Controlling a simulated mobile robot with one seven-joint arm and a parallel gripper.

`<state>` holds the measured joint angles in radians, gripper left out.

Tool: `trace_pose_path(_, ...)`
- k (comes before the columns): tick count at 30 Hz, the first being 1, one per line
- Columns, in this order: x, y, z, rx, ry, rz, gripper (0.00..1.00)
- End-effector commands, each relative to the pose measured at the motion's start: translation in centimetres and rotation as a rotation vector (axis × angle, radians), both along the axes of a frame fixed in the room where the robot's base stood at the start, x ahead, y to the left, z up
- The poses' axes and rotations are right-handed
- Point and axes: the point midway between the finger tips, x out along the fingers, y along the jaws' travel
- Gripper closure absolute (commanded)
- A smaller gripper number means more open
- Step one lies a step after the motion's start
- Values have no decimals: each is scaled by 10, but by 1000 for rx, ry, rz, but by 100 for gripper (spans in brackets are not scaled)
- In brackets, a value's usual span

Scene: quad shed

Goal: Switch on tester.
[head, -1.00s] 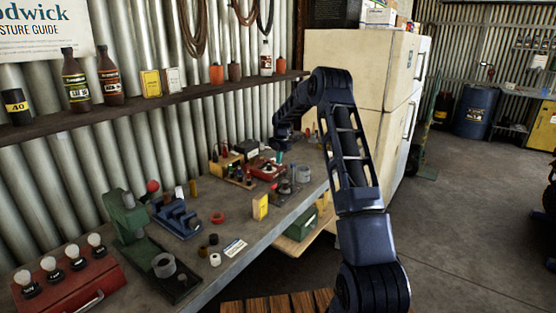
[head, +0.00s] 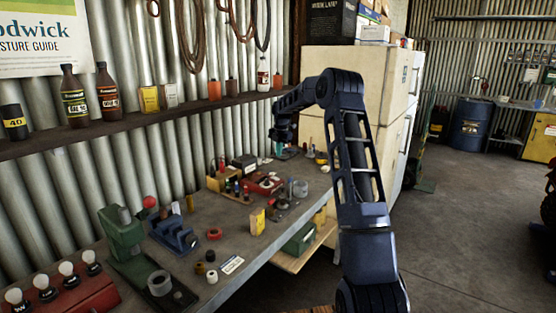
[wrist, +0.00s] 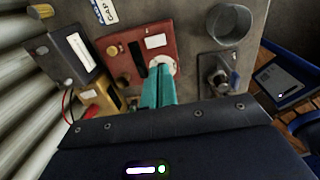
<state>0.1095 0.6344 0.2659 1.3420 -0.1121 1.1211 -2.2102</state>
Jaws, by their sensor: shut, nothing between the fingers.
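A red box (head: 262,184) lies on the workbench and looks like the tester. In the wrist view the red box (wrist: 140,48) has a dark slot, a pale label, a small knob and a round white disc at its near right corner. My gripper (head: 281,150) is above the bench, beyond the red box in the head view. In the wrist view my teal fingers (wrist: 158,78) are together and empty, overlapping the disc's near edge. Whether they touch it I cannot tell. The fingers hide part of the disc.
A dark box (wrist: 73,52) and a yellow block (wrist: 98,97) with wires stand left of the red box. A grey cup (wrist: 229,22) and a metal fixture (wrist: 218,72) stand to its right. A fridge (head: 395,85) stands past the bench's far end.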

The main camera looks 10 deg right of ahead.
Motion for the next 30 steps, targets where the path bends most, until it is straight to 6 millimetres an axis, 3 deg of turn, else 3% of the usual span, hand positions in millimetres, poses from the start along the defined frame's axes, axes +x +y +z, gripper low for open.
trace_pose_path(6,-1,-1,9,0,0,0,100)
trace_pose_path(30,9,10,10,37,-41,-1,100)
